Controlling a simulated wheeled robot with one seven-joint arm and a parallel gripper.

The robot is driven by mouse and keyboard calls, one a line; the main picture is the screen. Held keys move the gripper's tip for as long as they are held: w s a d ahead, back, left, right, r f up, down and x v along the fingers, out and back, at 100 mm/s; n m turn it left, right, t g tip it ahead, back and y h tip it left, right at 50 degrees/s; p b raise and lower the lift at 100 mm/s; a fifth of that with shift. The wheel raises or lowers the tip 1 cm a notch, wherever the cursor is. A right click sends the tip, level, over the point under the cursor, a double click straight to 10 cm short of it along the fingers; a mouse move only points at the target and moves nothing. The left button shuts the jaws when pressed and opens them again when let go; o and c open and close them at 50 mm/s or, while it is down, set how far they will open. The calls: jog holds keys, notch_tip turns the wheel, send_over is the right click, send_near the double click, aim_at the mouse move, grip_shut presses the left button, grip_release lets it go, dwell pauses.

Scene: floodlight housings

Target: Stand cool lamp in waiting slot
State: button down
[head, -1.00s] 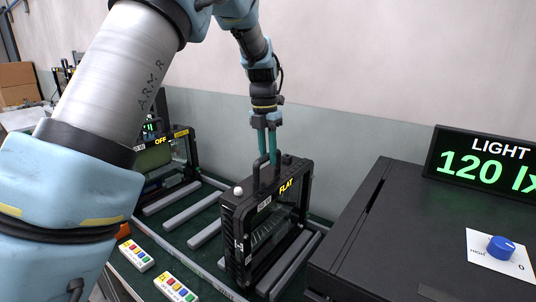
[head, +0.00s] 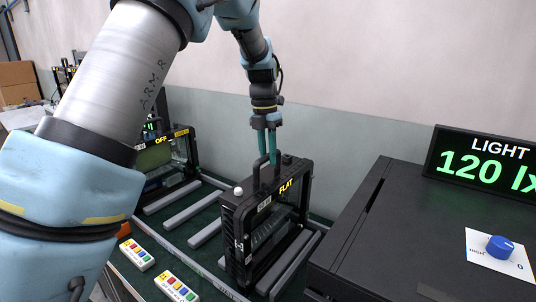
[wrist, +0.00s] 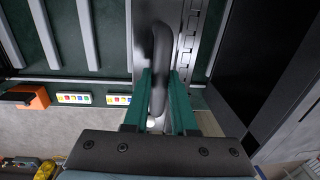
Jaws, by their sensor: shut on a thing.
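A black floodlight lamp (head: 264,226) marked FLAT stands upright on the green slotted rack (head: 207,256). My gripper (head: 267,158) is above it with its teal fingers shut on the lamp's top handle. In the wrist view the gripper (wrist: 160,104) has the dark handle (wrist: 161,70) between its fingers. A second black lamp (head: 168,157) marked OFF stands farther back on the left. The bottom of the held lamp is partly hidden, so I cannot tell whether it rests fully between the grey rails.
Grey rails (head: 205,233) lie across bare green rack between the two lamps. Two button strips (head: 175,287) lie along the front edge. A black cabinet (head: 400,235) stands close on the right, with a blue knob (head: 499,248) and a display (head: 484,163) reading 120 lx.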

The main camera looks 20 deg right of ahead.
jog(key=shift+s+f, duration=0.15)
jog(key=shift+f, duration=0.2)
jog(key=c, duration=1)
grip_release()
jog(key=shift+d, duration=0.1)
jog(key=o, duration=0.4)
jog(key=shift+r, duration=0.1)
jog(key=shift+c, duration=0.2)
